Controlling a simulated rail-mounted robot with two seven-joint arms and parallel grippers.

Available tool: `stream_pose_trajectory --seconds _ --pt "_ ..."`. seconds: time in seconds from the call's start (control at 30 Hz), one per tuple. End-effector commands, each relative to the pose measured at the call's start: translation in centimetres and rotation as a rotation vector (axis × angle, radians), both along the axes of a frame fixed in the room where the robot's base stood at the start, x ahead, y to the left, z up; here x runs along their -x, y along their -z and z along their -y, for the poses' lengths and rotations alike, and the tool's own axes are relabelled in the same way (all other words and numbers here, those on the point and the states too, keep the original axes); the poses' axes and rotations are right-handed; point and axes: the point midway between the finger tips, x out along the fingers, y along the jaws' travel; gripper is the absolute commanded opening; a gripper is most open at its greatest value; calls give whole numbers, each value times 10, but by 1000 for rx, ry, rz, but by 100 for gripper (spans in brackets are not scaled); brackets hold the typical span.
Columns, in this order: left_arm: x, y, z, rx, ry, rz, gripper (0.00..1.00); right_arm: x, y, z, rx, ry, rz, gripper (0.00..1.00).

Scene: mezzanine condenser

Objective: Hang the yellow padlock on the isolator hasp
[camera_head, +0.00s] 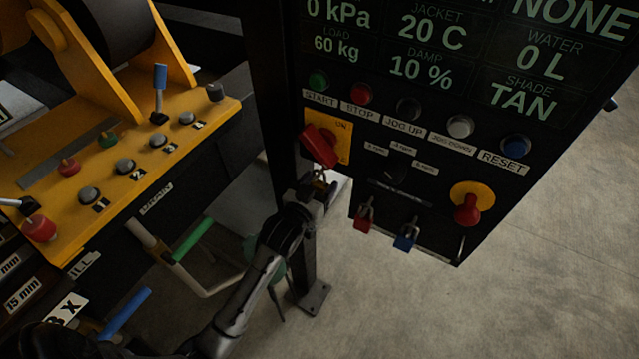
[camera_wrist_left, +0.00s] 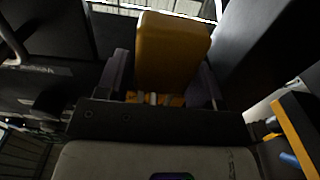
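The yellow padlock (camera_wrist_left: 172,50) fills the space between the two dark fingers of my left gripper (camera_head: 318,187) in the left wrist view. The gripper is shut on its body. In the head view the padlock is mostly hidden by the gripper, which is just below the isolator's red handle (camera_head: 320,146) on its yellow plate (camera_head: 343,128). A small metal loop shows at the fingertips; I cannot tell whether it is shackle or hasp. I cannot tell whether the padlock touches the hasp. My right gripper is not in view.
A red padlock (camera_head: 364,219) and a blue padlock (camera_head: 406,236) hang low on the black panel, right of my gripper. A red mushroom button (camera_head: 467,209) sticks out further right. A yellow control console (camera_head: 120,165) with a blue-tipped lever (camera_head: 159,80) stands at left.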

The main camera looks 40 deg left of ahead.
Motion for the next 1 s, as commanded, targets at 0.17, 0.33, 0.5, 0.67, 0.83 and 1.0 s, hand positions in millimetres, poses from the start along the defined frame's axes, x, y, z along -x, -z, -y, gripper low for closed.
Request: stream_pose_trajectory --seconds 0.17,0.33,0.5,0.67,0.83,1.0 --pt "0 0 0 0 0 0 76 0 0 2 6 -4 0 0" --pt "0 1 0 0 0 -1 76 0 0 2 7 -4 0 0" --pt "8 1 2 0 0 -2 76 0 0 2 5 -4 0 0" --pt "32 2 6 2 0 -3 76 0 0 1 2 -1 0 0" --pt "67 2 13 2 0 -4 76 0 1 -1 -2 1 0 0" --pt "98 2 19 2 0 -3 76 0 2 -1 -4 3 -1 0"
